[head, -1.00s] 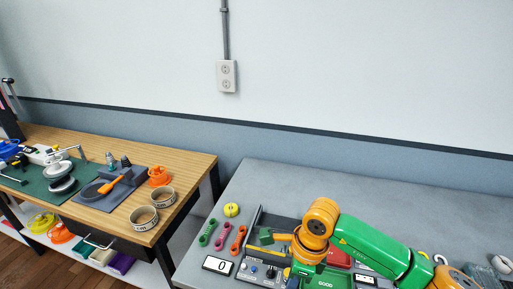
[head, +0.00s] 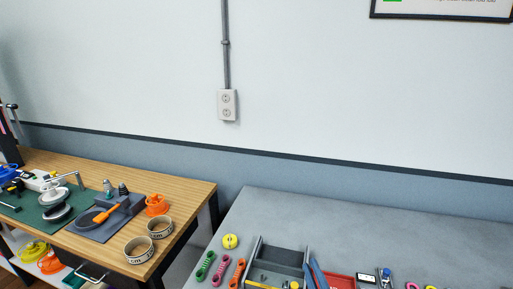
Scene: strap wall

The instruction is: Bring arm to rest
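Neither of my arms can be made out in the head view now, and I see no gripper that I can name with certainty. At the bottom edge, two slim blue bars (head: 316,274) stand close together beside the grey tray; I cannot tell what they belong to. The grey workbench (head: 380,225) lies at the lower right, and its front part is cut off by the frame.
On the grey bench are a yellow tape roll (head: 230,241), green, pink and orange straps, a grey tray (head: 284,256) and a red tray (head: 341,281). A wooden bench (head: 185,190) with tools stands left. The bench's back half is clear.

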